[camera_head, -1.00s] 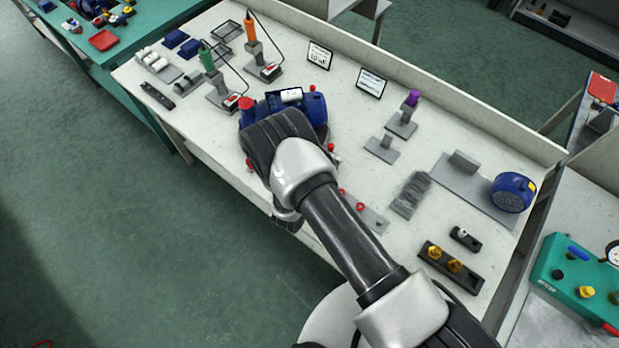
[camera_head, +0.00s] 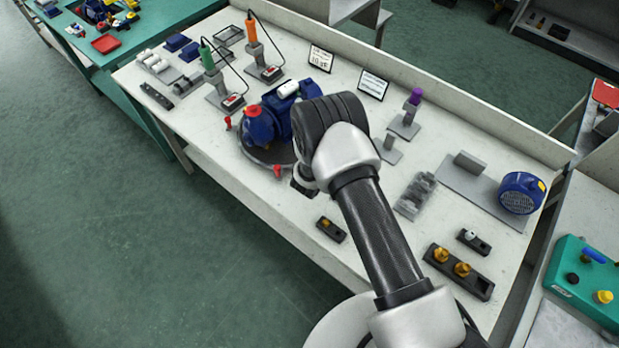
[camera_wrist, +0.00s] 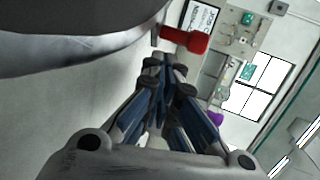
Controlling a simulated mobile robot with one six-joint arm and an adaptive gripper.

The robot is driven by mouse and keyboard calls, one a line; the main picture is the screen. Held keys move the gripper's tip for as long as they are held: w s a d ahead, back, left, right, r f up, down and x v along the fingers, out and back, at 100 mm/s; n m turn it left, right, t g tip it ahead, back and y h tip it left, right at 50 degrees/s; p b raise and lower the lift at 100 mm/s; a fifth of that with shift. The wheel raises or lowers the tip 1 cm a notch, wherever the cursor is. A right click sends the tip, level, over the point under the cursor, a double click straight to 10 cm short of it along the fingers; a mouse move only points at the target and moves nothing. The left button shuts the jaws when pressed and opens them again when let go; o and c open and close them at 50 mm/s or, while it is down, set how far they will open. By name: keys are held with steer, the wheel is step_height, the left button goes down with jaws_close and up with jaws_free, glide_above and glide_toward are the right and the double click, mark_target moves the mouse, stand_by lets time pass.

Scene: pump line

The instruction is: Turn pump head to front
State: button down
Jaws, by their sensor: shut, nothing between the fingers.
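The blue pump (camera_head: 291,103) stands on a grey round turntable (camera_head: 262,156) at the table's front, left of my arm. Its rounded blue head (camera_head: 259,125) points toward the front left in the head view. Red knobs show at the turntable's rim, one at the left (camera_head: 228,123) and one at the front (camera_head: 277,171). My gripper (camera_head: 302,185) is mostly hidden behind my wrist, beside the turntable's right side. In the wrist view my gripper (camera_wrist: 166,72) is shut and empty. A red knob (camera_wrist: 187,40) is close past its fingertips; contact cannot be told.
A dark block with a brass fitting (camera_head: 331,229) lies near the front edge. A larger block with brass fittings (camera_head: 458,271) and a blue motor (camera_head: 520,192) are to the right. Signs (camera_head: 321,58) stand at the back.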

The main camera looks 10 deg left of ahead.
steer(key=shift+w+b, duration=1.05)
steer(key=shift+w, duration=0.85)
steer(key=v, duration=1.2)
steer(key=shift+w, duration=0.1)
